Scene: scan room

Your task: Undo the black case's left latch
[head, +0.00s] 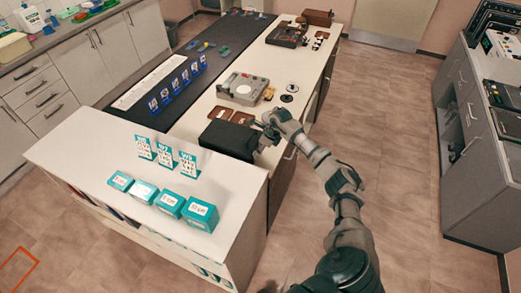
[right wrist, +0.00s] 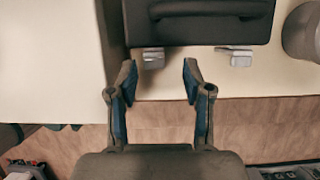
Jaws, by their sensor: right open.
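The black case (head: 229,139) lies on the white counter, and its handle side fills the top of the right wrist view (right wrist: 195,25). Two grey metal latches stick out from its near edge: the left latch (right wrist: 153,58) and the right latch (right wrist: 235,57). My right gripper (head: 264,128) is beside the case; in the right wrist view (right wrist: 159,70) it is open and empty. The left latch appears between its fingertips, with no contact visible. I cannot tell whether either latch is fastened. My left gripper is not in view.
Teal boxes (head: 170,203) and upright cards (head: 165,155) stand on the near white counter. Brown trays (head: 230,115) and a grey device (head: 243,88) lie beyond the case. A grey rounded object (right wrist: 303,30) stands right of the case. Floor is open to the right.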

